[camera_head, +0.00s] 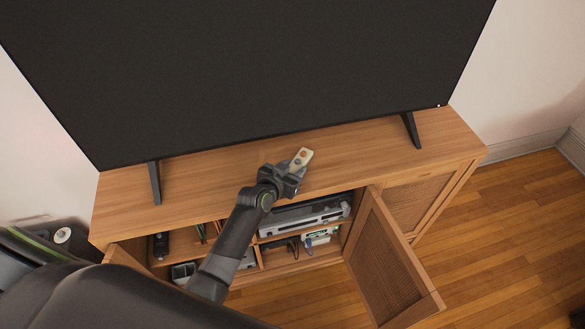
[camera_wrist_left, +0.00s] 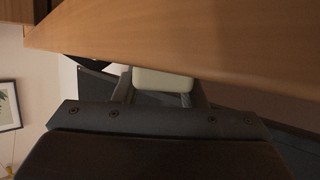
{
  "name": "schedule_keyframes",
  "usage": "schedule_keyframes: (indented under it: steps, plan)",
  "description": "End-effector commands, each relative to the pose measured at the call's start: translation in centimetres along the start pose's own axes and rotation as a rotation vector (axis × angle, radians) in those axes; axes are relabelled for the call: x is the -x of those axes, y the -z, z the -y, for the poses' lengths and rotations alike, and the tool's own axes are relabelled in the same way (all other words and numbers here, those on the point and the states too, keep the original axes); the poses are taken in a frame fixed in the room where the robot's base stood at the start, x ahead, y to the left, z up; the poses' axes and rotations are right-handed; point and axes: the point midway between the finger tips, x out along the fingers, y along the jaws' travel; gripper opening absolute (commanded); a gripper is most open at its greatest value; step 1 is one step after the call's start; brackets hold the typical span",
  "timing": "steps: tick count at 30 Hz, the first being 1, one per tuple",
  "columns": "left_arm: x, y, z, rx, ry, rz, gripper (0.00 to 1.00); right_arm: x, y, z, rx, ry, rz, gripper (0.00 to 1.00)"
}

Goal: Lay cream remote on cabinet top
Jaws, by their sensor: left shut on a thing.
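The cream remote (camera_head: 302,157) shows at the tip of my left gripper (camera_head: 294,170), over the front part of the wooden cabinet top (camera_head: 352,152). The gripper is shut on the remote. In the left wrist view the cream remote (camera_wrist_left: 162,80) sits between the two fingers of the gripper (camera_wrist_left: 160,92), close to the wooden surface (camera_wrist_left: 180,45). I cannot tell whether the remote touches the top. My right gripper is not in view.
A large black TV (camera_head: 250,70) stands on the cabinet on two dark feet. The right cabinet door (camera_head: 385,262) hangs open toward me. Shelves below hold a silver media box (camera_head: 300,217) and other items. The top is bare to the right of the gripper.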

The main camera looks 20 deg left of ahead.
Motion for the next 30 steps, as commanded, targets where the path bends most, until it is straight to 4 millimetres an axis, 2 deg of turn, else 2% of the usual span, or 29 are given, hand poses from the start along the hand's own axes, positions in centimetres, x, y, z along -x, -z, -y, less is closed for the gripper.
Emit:
schedule_keyframes:
  steps: [1,5,17,23,30]
  plan:
    - [0.0,-0.1,0.0,0.000,0.000,0.000,0.42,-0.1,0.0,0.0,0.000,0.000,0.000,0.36]
    - [0.0,-0.1,0.0,0.000,0.000,0.001,0.59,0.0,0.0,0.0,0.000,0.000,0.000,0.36]
    - [0.2,0.5,0.0,0.000,0.000,0.000,0.60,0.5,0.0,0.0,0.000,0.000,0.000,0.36]
    - [2.5,0.1,0.0,0.002,0.001,0.000,0.60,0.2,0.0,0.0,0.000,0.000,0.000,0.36]
    - [6.5,0.1,0.0,0.001,0.001,0.000,0.60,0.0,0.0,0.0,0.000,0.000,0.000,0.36]
